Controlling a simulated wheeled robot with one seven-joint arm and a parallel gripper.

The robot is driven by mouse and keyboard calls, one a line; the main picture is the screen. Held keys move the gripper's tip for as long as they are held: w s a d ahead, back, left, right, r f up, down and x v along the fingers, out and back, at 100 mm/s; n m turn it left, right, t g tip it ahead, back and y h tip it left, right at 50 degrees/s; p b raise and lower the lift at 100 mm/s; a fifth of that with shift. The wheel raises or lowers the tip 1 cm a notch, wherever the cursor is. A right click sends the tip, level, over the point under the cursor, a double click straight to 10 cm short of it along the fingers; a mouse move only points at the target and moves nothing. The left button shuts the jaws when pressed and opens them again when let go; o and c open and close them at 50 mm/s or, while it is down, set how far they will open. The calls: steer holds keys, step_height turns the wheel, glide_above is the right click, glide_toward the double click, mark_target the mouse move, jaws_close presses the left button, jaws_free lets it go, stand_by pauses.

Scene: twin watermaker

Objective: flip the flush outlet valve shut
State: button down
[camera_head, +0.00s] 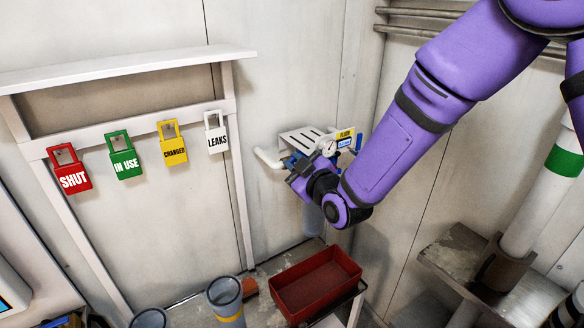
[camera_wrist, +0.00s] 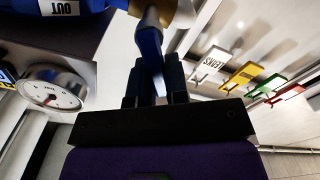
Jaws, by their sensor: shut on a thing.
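The watermaker unit (camera_head: 305,138) is fixed to the back wall, with a white slotted top and a gauge. My gripper (camera_head: 292,172) is at its front left and hides much of its front. In the wrist view my gripper (camera_wrist: 155,88) is shut on the blue valve lever (camera_wrist: 150,48), with a dark finger on each side. The lever runs from a brass-coloured fitting (camera_wrist: 152,6) down between the fingers. An upside-down label reading OUT (camera_wrist: 58,7) is on the blue body beside it. The lever's full angle is hard to tell.
A gauge (camera_wrist: 52,92) sits close to my gripper. Another blue handle (camera_head: 358,142) is at the unit's right. Red, green, yellow and white tags (camera_head: 217,140) hang on a rack to the left. A red bin (camera_head: 318,283) and grey cups (camera_head: 226,298) stand below.

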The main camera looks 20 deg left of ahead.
steer(key=m, duration=0.1)
steer(key=w+d+m, duration=0.1)
steer(key=m, duration=0.1)
steer(key=shift+r+m, duration=0.2)
steer(key=shift+m, duration=0.1)
steer(key=shift+w+d+m, duration=0.15)
steer(key=shift+m, duration=0.6)
steer(key=shift+w+d+m, duration=0.1)
steer(key=shift+w+m, duration=0.05)
steer(key=shift+m, duration=0.6)
steer(key=c, duration=1.1)
jaws_free()
steer(key=shift+w+r, duration=0.1)
